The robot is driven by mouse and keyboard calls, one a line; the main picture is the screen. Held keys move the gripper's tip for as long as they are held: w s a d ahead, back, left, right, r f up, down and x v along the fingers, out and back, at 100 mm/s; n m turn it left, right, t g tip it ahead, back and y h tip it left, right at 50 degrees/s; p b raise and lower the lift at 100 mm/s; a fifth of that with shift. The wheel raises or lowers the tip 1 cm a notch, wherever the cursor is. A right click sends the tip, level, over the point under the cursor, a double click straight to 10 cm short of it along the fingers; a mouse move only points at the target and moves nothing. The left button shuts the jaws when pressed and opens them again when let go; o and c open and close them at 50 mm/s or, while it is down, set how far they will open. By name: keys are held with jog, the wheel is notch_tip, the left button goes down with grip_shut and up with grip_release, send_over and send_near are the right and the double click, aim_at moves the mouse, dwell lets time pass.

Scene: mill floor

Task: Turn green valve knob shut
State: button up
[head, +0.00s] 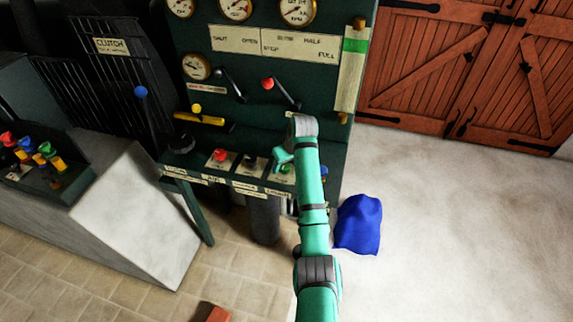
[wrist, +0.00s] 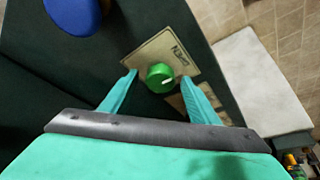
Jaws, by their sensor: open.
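The green valve knob (wrist: 161,77) is round with a pale pointer mark, set on a cream label plate (wrist: 150,55) on the dark green panel. In the wrist view it lies between and just beyond the two teal fingers of my gripper (wrist: 160,88), which is open with a gap on both sides of the knob. In the head view my gripper (head: 283,160) is over the right part of the panel shelf, and the green knob (head: 285,169) shows partly beside it. I cannot tell whether a finger touches the knob.
A red knob (head: 219,155) and a black knob (head: 250,160) sit to the left on the same shelf. A blue knob (wrist: 75,14) is close by in the wrist view. A blue sack (head: 359,224) lies on the floor.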

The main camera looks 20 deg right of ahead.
jog(key=shift+w+a, duration=0.15)
jog(key=c, duration=1)
jog(key=shift+a, duration=0.1)
jog(key=m+h, duration=0.1)
jog(key=m, duration=0.3)
jog(key=shift+w+a+m+h, duration=0.1)
jog(key=shift+a+m+h, duration=0.05)
jog(key=shift+m+h, duration=0.25)
jog(key=m, duration=0.2)
jog(key=m+h, duration=0.1)
jog(key=m, duration=0.1)
jog(key=shift+m+g+h, duration=0.3)
jog(key=shift+g, duration=0.1)
jog(key=m+g+h, duration=0.1)
jog(key=m, duration=0.3)
jog(key=shift+w+a, duration=0.1)
jog(key=shift+c, duration=0.2)
jog(key=shift+w+m+g+h, duration=0.15)
jog(key=shift+m+g, duration=0.25)
jog(key=shift+m, duration=0.7)
jog(key=shift+s+m+g+h, duration=0.1)
jog(key=shift+m+g+h, duration=0.25)
jog(key=shift+m, duration=0.75)
